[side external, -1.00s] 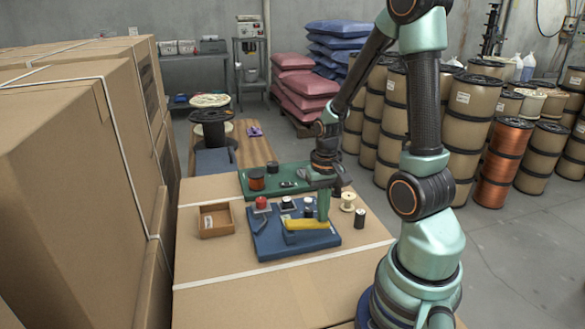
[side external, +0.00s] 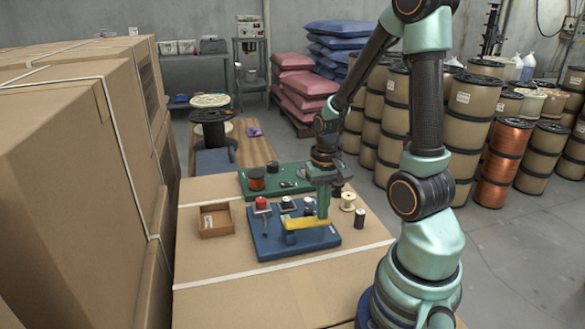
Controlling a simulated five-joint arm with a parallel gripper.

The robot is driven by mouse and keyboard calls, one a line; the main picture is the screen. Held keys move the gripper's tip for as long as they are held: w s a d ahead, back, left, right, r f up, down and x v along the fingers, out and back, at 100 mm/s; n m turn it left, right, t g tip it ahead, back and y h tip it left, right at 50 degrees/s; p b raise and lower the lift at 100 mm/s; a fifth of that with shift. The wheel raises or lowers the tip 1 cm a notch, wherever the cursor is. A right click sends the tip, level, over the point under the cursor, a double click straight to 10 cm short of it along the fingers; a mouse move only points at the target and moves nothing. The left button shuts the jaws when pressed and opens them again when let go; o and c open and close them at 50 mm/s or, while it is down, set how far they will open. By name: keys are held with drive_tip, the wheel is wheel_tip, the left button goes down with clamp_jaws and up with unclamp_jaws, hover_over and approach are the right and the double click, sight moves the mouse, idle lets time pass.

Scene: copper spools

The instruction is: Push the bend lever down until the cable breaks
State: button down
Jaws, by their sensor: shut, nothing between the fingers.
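The bend lever is a yellow bar (side external: 306,224) lying low and nearly level over the blue base plate (side external: 270,247), which rests on the cardboard surface. My gripper (side external: 323,214) is shut and empty. It points down, with its green fingertips at the right part of the yellow lever. I cannot tell whether they touch it. A red-topped part (side external: 262,203) and small dark-and-white parts (side external: 286,203) stand along the back of the base plate. The cable is too small to make out here, so its state does not show.
An open brown box (side external: 215,221) stands left of the base plate. A green mat (side external: 257,192) with a copper spool lies behind it. A cream spool (side external: 347,201) and a dark spool (side external: 359,218) stand close on the right. The front of the cardboard surface is clear.

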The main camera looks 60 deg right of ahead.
drive_tip(key=shift+r, duration=3)
